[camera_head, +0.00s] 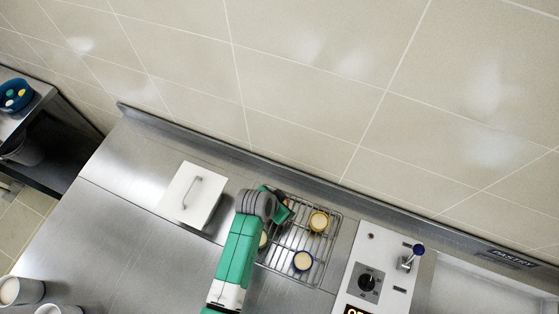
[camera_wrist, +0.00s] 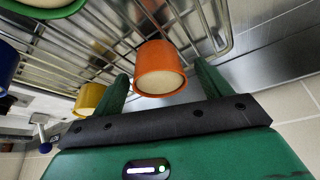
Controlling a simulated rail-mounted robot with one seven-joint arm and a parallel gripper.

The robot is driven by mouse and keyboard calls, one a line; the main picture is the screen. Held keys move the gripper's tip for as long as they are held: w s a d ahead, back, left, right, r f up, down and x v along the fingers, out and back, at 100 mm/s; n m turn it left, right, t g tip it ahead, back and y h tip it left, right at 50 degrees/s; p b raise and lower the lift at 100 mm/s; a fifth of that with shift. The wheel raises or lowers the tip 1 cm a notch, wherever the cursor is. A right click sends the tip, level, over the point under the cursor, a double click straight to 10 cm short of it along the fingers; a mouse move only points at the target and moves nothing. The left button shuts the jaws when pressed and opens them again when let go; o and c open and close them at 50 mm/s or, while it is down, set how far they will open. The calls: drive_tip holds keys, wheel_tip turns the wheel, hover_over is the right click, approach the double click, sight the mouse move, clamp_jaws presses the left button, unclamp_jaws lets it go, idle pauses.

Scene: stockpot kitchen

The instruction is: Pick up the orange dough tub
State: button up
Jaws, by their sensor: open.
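The orange dough tub (camera_wrist: 160,62) stands on a wire rack (camera_wrist: 110,62) in the wrist view, its pale round top facing the camera. My gripper (camera_wrist: 161,74) is open, with one green finger on each side of the tub. The tub sits between the fingers, and I see no clear grip on it. In the head view my gripper (camera_head: 281,207) is over the upper left part of the rack (camera_head: 284,262), and the arm and gripper mostly hide the orange tub there.
On the rack are a yellow tub (camera_head: 319,222), a blue tub (camera_head: 303,261) and a green-rimmed tub (camera_wrist: 45,10). A white box with a handle (camera_head: 188,195) stands left of the rack. A control panel (camera_head: 380,276) is to the right.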

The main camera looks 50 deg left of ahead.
drive_tip(key=c, duration=1.1)
wheel_tip(320, 180, up, 10)
drive_tip(key=shift+r, duration=0.1)
